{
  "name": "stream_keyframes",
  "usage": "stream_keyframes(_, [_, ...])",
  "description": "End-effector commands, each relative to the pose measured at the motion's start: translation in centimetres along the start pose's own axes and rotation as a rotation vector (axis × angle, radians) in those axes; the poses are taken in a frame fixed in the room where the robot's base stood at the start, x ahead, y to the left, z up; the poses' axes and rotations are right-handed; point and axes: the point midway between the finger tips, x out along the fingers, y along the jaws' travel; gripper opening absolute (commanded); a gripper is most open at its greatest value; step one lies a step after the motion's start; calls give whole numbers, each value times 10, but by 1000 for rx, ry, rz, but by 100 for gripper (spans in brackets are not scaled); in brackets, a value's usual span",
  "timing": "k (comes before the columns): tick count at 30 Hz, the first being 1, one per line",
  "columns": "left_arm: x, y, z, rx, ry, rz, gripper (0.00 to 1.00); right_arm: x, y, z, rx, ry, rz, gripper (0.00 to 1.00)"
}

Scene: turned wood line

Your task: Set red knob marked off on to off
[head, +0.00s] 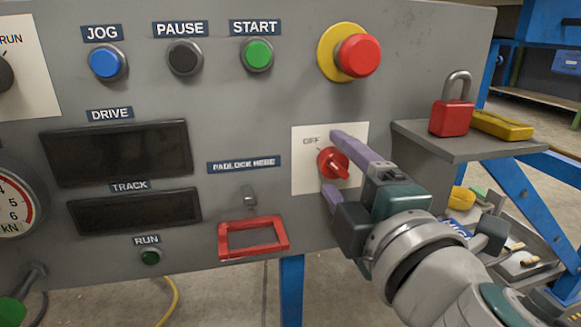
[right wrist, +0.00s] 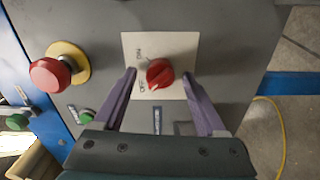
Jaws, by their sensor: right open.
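The red knob (head: 333,163) sits on a white plate (head: 302,180) on the grey panel. OFF is printed at the plate's upper left; the upper right is hidden by a finger. In the right wrist view, the knob (right wrist: 160,74) shows with both ON and OFF labels, and its grip bar slants along the line toward OFF. My right gripper (head: 332,162) is open, with one purple finger above the knob and one below it. In the right wrist view, the fingers stand on either side of the knob, apparently with gaps. My left gripper is not in view.
A red emergency button (head: 358,55) on a yellow base is above the plate. A shelf (head: 450,148) at right holds a red padlock (head: 451,118) and a yellow object (head: 502,125). A red frame (head: 253,252) juts out below the PADLOCK HERE label. JOG, PAUSE and START buttons line the top.

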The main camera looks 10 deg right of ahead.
Motion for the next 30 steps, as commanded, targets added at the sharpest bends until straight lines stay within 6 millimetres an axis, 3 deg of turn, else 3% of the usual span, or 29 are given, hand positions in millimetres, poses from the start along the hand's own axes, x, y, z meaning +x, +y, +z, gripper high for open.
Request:
stream_keyframes(8, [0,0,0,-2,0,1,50,-11,-1,0,3,0,-3,74])
stream_keyframes(21, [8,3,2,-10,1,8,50,-85,-3,0,4,-2,-3,74])
stream_keyframes(30, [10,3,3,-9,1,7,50,-100,0,0,0,-1,0,74])
